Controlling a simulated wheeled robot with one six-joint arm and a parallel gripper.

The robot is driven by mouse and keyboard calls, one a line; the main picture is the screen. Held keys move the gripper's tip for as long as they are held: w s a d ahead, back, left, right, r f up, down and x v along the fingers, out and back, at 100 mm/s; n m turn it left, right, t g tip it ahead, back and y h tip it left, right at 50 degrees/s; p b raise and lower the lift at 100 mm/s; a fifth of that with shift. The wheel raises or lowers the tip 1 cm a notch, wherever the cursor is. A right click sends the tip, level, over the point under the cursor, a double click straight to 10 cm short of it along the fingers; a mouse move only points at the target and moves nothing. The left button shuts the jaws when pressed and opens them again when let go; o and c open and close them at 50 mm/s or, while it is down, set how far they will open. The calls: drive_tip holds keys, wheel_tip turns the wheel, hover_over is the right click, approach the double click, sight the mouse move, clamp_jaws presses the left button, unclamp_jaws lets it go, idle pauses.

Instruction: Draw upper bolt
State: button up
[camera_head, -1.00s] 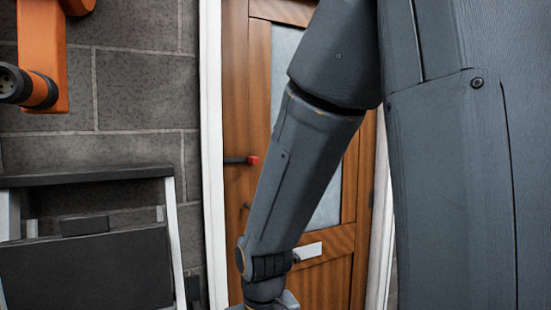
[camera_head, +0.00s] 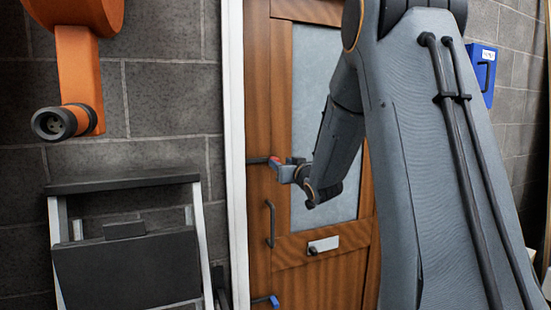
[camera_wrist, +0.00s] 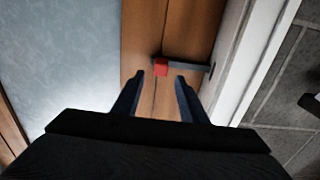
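The upper bolt (camera_head: 257,160) is a dark horizontal bar with a red knob (camera_head: 274,162) on the left side of the brown wooden door (camera_head: 259,110). My gripper (camera_head: 285,171) is just right of the red knob at about its height, partly overlapping it in the head view. In the wrist view, my gripper (camera_wrist: 160,77) is open, its two dark fingers apart. The red knob (camera_wrist: 160,68) appears between and just beyond the fingertips, and the bar (camera_wrist: 193,66) runs right toward the white frame. I cannot tell whether the fingers touch the knob.
Below the bolt are a dark door handle (camera_head: 271,224), a white letter plate (camera_head: 323,245) and a blue-ended lower bolt (camera_head: 268,300). A dark rack (camera_head: 128,270) and an orange arm-like machine (camera_head: 76,75) are at left. A blue box (camera_head: 482,72) hangs at right.

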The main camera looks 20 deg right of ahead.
sight(275, 158)
drive_tip(key=w+p, duration=0.2)
drive_tip(key=w, duration=0.4)
drive_tip(key=shift+w, duration=0.3)
clamp_jaws()
